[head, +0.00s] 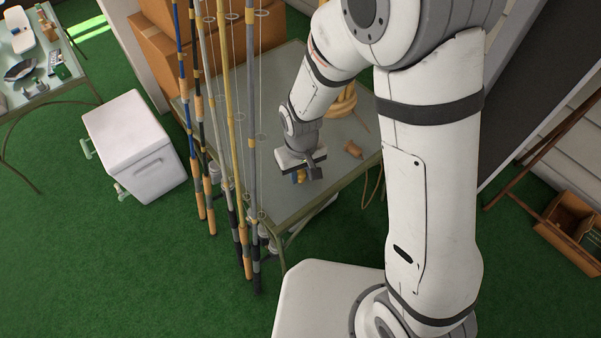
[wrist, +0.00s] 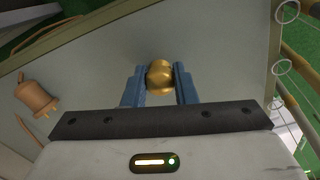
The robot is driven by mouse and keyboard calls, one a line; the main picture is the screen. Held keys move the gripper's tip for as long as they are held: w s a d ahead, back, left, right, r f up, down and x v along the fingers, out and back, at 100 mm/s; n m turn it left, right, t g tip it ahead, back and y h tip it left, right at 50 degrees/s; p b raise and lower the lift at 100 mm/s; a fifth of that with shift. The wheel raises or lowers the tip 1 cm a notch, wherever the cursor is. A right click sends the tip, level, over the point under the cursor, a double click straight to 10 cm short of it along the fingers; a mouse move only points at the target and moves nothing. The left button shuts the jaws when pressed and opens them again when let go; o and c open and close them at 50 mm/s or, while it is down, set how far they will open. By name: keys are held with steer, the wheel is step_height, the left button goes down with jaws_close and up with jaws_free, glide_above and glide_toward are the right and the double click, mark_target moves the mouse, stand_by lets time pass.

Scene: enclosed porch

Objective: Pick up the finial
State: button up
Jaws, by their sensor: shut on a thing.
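The finial (wrist: 159,77) is a small, rounded, gold-coloured piece. In the wrist view it sits between the two blue fingers of my gripper (wrist: 160,84), which are shut on it from both sides. In the head view my gripper (head: 301,176) points down over the grey table top (head: 290,201), and a bit of the gold finial (head: 301,176) shows below it. I cannot tell whether the finial still touches the table. Its lower part is hidden.
Several upright fishing rods (head: 233,110) stand close along the table's left side. A white cooler (head: 134,145) stands on the green floor.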

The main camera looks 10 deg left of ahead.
steer(key=c, duration=0.3)
steer(key=shift+r, duration=0.15)
